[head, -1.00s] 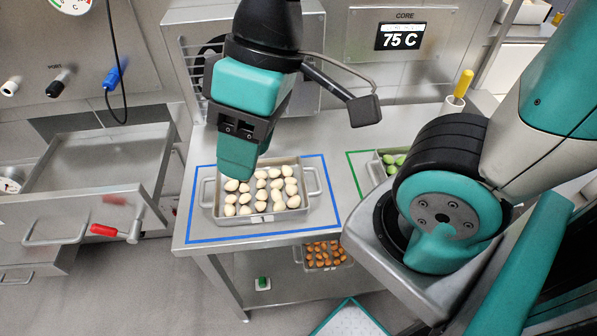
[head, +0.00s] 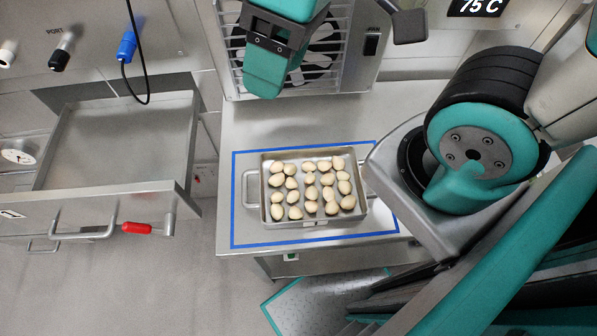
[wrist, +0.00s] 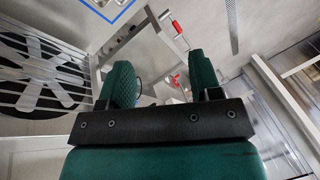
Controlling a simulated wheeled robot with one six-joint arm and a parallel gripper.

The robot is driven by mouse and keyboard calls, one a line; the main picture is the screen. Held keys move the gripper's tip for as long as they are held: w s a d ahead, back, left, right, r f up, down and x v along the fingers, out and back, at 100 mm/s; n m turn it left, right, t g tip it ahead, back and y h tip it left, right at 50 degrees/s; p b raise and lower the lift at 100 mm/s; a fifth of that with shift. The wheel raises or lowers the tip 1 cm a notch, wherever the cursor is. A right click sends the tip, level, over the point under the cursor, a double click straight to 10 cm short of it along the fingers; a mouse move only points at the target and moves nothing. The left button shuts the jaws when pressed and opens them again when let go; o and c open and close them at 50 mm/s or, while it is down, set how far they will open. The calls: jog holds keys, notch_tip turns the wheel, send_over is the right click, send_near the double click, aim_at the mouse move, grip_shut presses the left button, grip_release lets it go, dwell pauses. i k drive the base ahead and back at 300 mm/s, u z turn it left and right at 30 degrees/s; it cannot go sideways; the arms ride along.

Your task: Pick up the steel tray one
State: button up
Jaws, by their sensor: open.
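My gripper (head: 265,82) is up beyond the tray, in front of the fan unit, apart from the tray. In the wrist view its two green fingers (wrist: 155,84) stand apart with nothing between them.
A fan unit (head: 365,50) stands at the back of the table. At left is an open, empty steel drawer (head: 105,190) with a red handle (head: 136,228). A black cable hangs from a blue plug (head: 127,46). The table between tray and fan unit is clear.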

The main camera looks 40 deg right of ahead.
aim_at(325, 185)
jog(key=k, duration=0.5)
jog(key=z, duration=1.6)
jog(key=k, duration=0.6)
jog(key=u, duration=1.2)
jog(key=i, duration=0.5)
